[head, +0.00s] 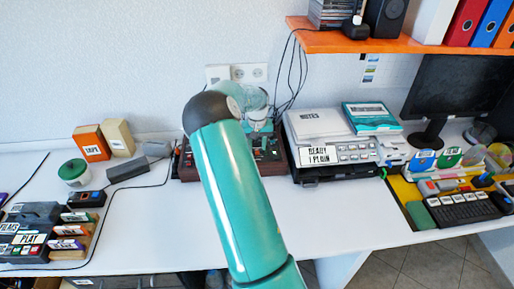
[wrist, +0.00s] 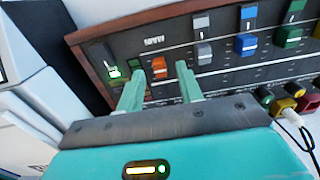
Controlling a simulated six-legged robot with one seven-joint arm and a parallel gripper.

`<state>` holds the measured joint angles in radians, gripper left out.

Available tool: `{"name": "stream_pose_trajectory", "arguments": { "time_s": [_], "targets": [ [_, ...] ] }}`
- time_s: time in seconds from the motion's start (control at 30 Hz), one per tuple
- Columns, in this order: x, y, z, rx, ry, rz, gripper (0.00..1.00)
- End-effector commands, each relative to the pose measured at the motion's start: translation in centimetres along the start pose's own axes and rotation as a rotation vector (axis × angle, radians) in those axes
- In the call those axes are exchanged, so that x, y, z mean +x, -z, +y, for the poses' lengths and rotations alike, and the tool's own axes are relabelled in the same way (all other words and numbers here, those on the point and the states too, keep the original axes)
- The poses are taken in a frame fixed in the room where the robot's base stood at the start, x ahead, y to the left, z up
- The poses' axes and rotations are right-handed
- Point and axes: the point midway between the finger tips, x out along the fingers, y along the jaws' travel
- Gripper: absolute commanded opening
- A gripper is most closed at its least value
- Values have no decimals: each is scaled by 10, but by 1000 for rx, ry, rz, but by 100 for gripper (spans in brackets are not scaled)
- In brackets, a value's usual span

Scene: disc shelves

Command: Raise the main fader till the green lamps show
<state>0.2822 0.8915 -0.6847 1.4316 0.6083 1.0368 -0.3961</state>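The mixer (head: 268,158) is a dark box with reddish-brown sides against the wall in the head view, partly hidden by my arm. In the wrist view its panel (wrist: 185,38) carries an orange fader cap (wrist: 158,67), with small lettering above it that I cannot read surely. A white cap (wrist: 113,72) with a green glow around it is at the panel's left. My gripper (wrist: 161,78) is open, its pale green fingers on either side of the orange cap's position. I cannot tell whether they touch it. The gripper is hidden in the head view.
Grey (wrist: 204,52), blue (wrist: 246,42) and green (wrist: 289,38) fader caps stand right of the orange one. Coloured plugs (wrist: 283,104) and a white cable lie at the right. A grey device (head: 322,135) stands right of the mixer. The white table (head: 150,215) is clear in front.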

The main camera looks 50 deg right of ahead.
Motion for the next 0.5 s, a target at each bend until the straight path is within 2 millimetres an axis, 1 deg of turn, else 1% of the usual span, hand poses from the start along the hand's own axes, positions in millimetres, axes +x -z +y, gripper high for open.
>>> {"name": "stream_pose_trajectory", "arguments": {
  "time_s": [0.03,0.13,0.43,0.47,0.5],
  "targets": [
    [6,0,0,0,-1,0,36],
    [14,0,0,-1,-1,-1,36],
    [16,1,0,-1,0,1,36],
    [16,1,0,-1,0,1,32],
    [16,1,0,-1,0,1,25]
  ]
}}
